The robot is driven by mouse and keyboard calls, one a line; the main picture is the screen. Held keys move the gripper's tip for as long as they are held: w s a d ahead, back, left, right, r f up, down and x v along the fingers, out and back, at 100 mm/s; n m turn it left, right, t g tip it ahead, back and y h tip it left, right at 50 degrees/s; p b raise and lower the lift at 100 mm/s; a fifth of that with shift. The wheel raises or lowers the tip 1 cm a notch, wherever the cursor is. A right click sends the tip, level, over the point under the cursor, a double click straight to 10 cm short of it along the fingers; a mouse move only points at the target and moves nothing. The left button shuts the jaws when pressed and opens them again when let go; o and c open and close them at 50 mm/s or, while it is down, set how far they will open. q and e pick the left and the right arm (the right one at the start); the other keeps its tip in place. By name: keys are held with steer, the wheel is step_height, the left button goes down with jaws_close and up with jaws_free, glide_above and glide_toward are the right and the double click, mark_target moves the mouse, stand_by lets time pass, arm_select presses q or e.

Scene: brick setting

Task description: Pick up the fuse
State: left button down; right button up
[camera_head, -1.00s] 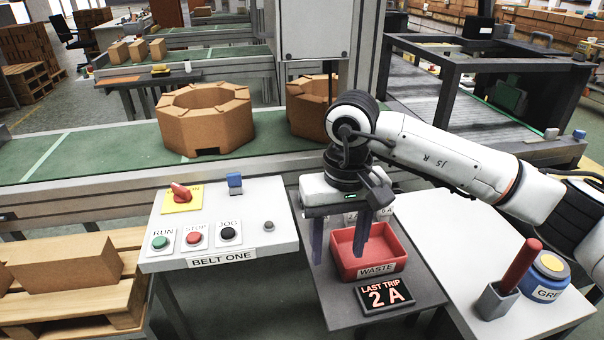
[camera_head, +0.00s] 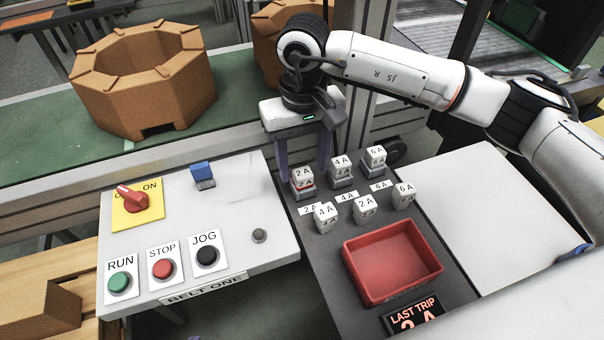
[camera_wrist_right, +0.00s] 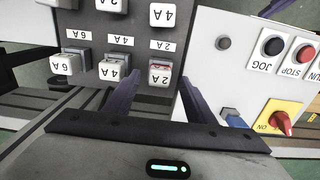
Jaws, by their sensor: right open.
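My right gripper (camera_head: 304,166) points down, open, over the back-left corner of the fuse panel. Its fingers stand either side of a white 2 A fuse (camera_head: 303,175) with a red band, seated in a grey holder. In the right wrist view this fuse (camera_wrist_right: 160,74) lies between and ahead of the open fingers (camera_wrist_right: 160,92); contact cannot be told. Beside it in the back row are a 4 A fuse (camera_head: 341,164) and a 6 A fuse (camera_head: 375,154). A front row holds another 4 A (camera_head: 325,212), 2 A (camera_head: 365,204) and 6 A (camera_head: 403,191). My left gripper is not in view.
A red waste tray (camera_head: 393,262) looks empty. The BELT ONE control panel (camera_head: 230,235), with buttons and a red rotary switch (camera_head: 133,198), stands left. The conveyor (camera_head: 40,150) carrying brown octagonal blocks (camera_head: 150,85) lies behind.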

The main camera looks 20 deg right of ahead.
mark_target(303, 172)
step_height(303, 172, down, 3)
steer(key=shift+f, duration=0.15)
steer(key=c, duration=1.3)
steer(key=shift+o, duration=0.2)
steer(key=shift+w, duration=0.1)
